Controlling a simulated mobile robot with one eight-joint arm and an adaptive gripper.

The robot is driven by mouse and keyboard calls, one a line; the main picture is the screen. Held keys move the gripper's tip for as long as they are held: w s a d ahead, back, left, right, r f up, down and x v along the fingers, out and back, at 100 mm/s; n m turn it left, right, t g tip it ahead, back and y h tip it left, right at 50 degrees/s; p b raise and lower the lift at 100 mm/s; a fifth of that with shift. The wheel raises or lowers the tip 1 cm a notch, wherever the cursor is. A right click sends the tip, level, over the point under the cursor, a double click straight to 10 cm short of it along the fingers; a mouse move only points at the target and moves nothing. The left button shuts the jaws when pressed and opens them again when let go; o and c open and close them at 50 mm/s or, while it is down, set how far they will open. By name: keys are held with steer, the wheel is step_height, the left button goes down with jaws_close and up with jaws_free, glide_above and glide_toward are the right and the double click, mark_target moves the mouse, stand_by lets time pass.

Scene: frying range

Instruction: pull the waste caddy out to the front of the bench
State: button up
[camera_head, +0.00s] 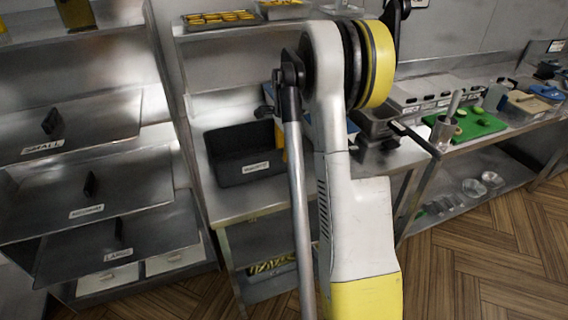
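A black open-topped bin (240,160), which I take to be the waste caddy, sits on the steel bench (235,202) left of my arm. It has a white label on its front, too small to read surely. A strip of bench shows in front of it. Its right end is partly hidden behind a yellow piece and my arm. My white and yellow arm stands across the middle of the view. My gripper cannot be made out in this view.
A shelf with yellow pieces (220,17) runs above the bin. Labelled dark sloping panels (100,195) are at left. A green board (466,125) lies on the right bench. Wooden floor (480,260) is clear at front right.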

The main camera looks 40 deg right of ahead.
steer(key=shift+s+r, duration=0.1)
steer(key=shift+r, duration=2.1)
